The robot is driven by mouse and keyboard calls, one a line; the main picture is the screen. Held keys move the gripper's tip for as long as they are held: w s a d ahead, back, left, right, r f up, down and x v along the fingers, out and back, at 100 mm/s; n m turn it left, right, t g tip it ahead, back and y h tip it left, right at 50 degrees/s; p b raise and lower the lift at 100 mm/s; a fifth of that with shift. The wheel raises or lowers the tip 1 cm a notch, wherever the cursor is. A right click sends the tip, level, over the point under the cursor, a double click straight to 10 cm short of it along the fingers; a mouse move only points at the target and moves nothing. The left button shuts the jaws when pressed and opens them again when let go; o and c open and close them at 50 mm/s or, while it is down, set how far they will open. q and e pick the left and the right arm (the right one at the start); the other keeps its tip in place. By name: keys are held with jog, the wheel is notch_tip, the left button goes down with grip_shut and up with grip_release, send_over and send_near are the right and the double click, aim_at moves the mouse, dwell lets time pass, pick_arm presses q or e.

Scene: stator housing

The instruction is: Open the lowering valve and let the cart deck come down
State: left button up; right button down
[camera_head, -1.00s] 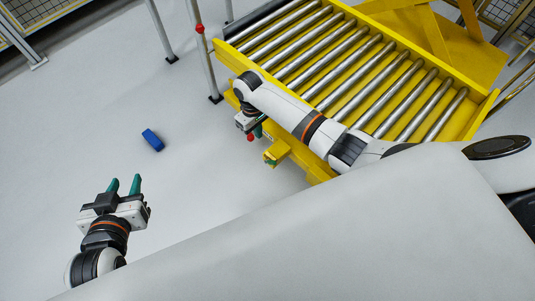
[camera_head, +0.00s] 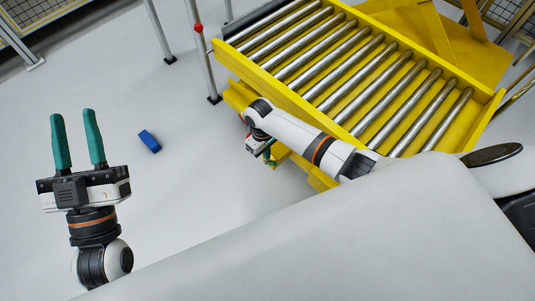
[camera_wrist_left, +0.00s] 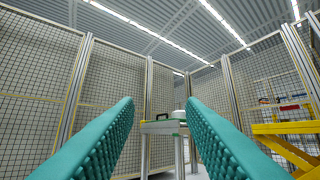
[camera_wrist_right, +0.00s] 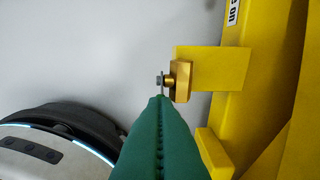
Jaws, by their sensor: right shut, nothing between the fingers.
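The yellow cart deck (camera_head: 395,85) with steel rollers fills the upper right of the head view. In the right wrist view, a brass valve block (camera_wrist_right: 181,82) with a small grey bolt end sits on a yellow plate at the cart's side. My right gripper (camera_wrist_right: 160,100) is shut and empty, its green fingertips just below the bolt end; I cannot tell whether they touch. In the head view, my right gripper (camera_head: 269,156) is low beside the cart, partly hidden by its arm. My left gripper (camera_head: 73,115) is open and empty, raised over the floor.
A blue block (camera_head: 149,141) lies on the grey floor between my left gripper and the cart. A post with a red ball (camera_head: 198,28) stands at the cart's far left corner. Mesh fencing (camera_wrist_left: 45,75) surrounds the area. The floor at left is mostly clear.

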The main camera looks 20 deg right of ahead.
pick_arm(q)
jog(key=shift+s+r+t, duration=0.15)
jog(key=shift+r+t, duration=0.05)
jog(key=shift+t, duration=0.1)
pick_arm(e)
jog(key=shift+s+d+f, duration=0.1)
jog(key=shift+s+f, duration=0.05)
jog(key=shift+s, duration=0.05)
